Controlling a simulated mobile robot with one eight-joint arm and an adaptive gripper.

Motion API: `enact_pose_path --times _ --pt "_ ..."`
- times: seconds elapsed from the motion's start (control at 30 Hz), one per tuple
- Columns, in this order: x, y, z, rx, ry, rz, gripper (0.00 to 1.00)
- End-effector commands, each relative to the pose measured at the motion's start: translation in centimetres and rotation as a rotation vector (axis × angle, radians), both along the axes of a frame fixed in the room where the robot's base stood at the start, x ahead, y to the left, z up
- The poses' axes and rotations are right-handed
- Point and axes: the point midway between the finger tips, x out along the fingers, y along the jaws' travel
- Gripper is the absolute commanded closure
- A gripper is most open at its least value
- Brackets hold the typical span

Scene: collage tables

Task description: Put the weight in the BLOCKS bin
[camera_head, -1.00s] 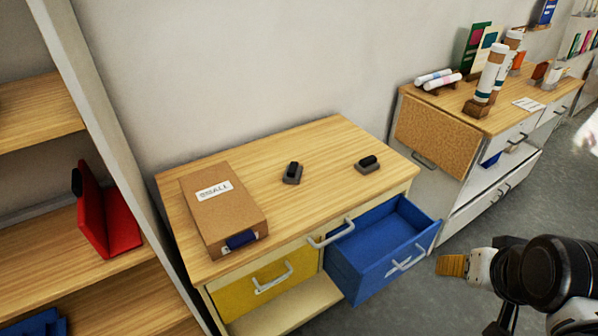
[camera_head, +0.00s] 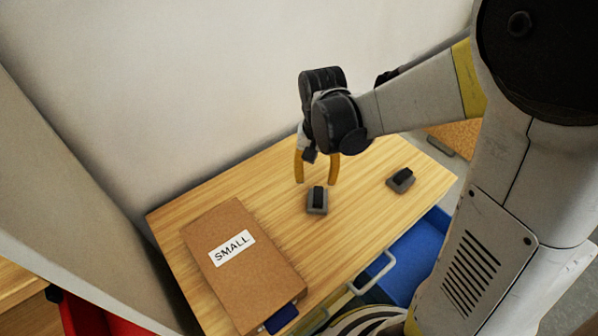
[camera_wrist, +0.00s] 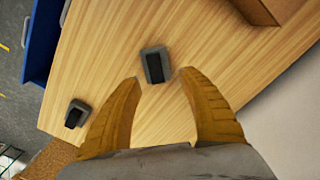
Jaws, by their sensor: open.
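Two small grey blocks with black tops, which look like weights, rest on the wooden table. One weight (camera_head: 317,200) stands near the middle, and the other (camera_head: 401,179) is to its right. My gripper (camera_head: 316,181) points down at the middle weight with its yellow fingers open and empty. In the wrist view that weight (camera_wrist: 155,66) lies just beyond the gap between the fingertips (camera_wrist: 160,77), and the other weight (camera_wrist: 77,114) is at the left. I cannot see a BLOCKS label on anything.
A brown box labelled SMALL (camera_head: 235,262) lies on the left of the table (camera_head: 275,180). An open blue drawer (camera_head: 418,252) juts out at the front right, partly hidden by my arm. A wall stands behind, and a red object (camera_head: 85,318) is at lower left.

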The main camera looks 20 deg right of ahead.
Motion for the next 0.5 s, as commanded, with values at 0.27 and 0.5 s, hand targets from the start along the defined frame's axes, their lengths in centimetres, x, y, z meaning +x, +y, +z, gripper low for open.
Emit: enact_pose_path --times 0.27,0.5 --pt "0.0 -0.1 -3.6 0.0 -0.002 0.001 0.5" --pt "0.3 -0.8 -6.2 0.0 -0.002 0.001 0.5"
